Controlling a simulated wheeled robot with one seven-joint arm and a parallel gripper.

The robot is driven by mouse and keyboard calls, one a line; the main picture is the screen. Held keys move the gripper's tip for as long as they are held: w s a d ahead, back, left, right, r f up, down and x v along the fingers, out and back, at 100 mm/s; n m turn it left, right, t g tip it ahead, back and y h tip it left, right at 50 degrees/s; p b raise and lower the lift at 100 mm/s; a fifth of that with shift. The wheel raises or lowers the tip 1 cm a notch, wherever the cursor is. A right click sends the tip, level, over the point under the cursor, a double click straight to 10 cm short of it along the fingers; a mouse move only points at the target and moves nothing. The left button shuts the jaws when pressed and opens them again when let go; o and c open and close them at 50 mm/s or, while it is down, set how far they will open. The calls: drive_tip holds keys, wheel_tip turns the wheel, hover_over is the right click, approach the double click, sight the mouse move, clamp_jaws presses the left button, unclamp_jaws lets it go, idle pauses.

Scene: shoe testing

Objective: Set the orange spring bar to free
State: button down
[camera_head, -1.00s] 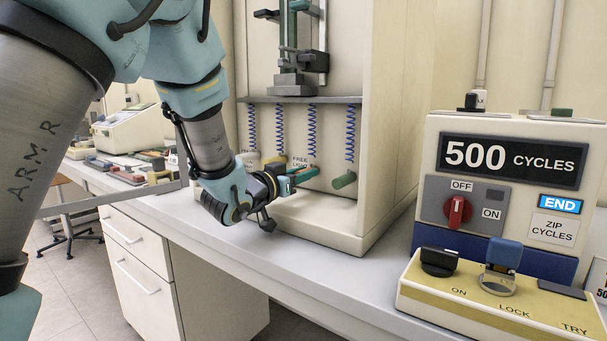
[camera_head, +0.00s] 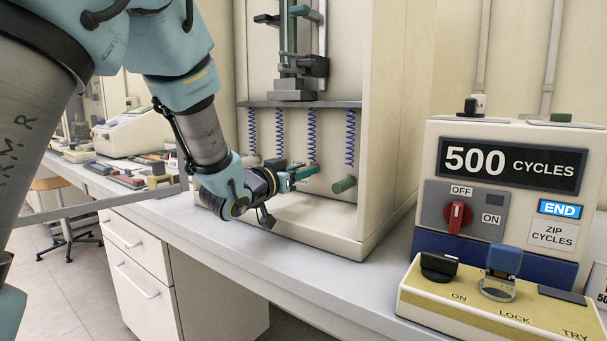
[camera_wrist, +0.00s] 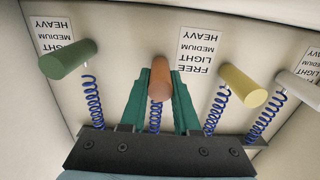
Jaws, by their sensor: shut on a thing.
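The orange spring bar (camera_wrist: 159,91) sticks out of the machine's back wall below a blue coil spring, seen upside down in the wrist view. My gripper (camera_wrist: 158,92) is shut on it, with one green finger on each side. In the head view my gripper (camera_head: 298,177) is at the spring row, and it hides the orange bar there. A white label (camera_wrist: 200,50) beside the bar lists free, light, medium and heavy. The bar's base looks near the free and light lines, but I cannot tell exactly which.
A green bar (camera_wrist: 68,59) and a yellow bar (camera_wrist: 242,85) flank the gripper closely in the wrist view, with a white bar (camera_wrist: 297,89) farther right. A counter box (camera_head: 510,160) and a yellow switch panel (camera_head: 470,292) stand on the right of the bench.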

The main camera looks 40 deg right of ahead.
drive_tip(key=c, duration=0.6)
unclamp_jaws()
drive_tip(key=shift+r, duration=0.2)
drive_tip(key=shift+c, duration=0.2)
drive_tip(key=shift+a, duration=0.1)
drive_tip(key=b+v, duration=0.2)
drive_tip(key=v, duration=0.8)
drive_tip(key=shift+a, duration=0.3)
drive_tip(key=shift+s, duration=0.1)
